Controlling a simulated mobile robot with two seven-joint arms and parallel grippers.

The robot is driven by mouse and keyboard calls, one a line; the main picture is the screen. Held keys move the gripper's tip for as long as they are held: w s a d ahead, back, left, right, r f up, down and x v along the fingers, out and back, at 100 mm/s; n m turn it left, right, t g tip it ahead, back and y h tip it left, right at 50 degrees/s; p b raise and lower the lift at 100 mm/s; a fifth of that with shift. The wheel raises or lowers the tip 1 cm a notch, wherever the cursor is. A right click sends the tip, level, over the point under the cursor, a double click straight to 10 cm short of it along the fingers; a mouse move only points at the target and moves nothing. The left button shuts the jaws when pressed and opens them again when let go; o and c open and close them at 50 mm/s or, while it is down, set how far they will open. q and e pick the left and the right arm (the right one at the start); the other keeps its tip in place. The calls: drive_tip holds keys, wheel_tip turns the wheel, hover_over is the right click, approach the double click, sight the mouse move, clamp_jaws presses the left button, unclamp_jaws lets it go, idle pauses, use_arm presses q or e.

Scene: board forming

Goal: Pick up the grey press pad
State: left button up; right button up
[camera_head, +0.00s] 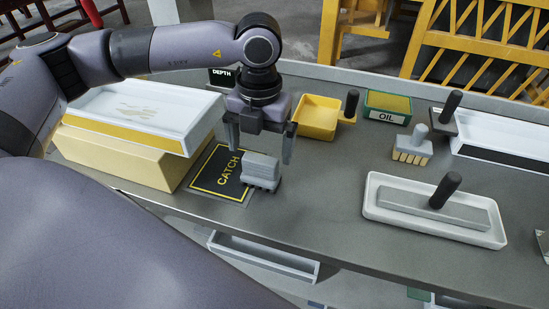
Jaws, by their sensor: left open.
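A small grey block (262,170) with a layered body and dark feet along its lower edge rests at the right side of the black "CATCH" mat (212,178). It looks like the grey press pad, though a long grey bar with a black knob (462,212) also lies in the white tray at right. My left gripper (260,156) points down over the block, its fingers apart on either side. I cannot tell how far above the block the fingertips are. My right gripper is not in view.
A white tray (185,135) sits on a yellow block (110,158) at left. A yellow bin (317,113), green "OIL" box (386,117) and brush (411,148) stand behind. The white tray (400,220) is at right. The bench (320,215) is clear between mat and tray.

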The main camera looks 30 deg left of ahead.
sight(260, 158)
use_arm(q)
drive_tip(key=shift+w+f, duration=0.15)
drive_tip(key=shift+w, duration=0.05)
drive_tip(key=shift+a+f, duration=0.1)
drive_tip(key=shift+f, duration=0.2)
wheel_tip(260, 158, down, 6)
drive_tip(key=shift+a+f+p, duration=0.1)
drive_tip(key=shift+a+p, duration=0.05)
drive_tip(key=shift+p, duration=0.55)
drive_tip(key=c, duration=1)
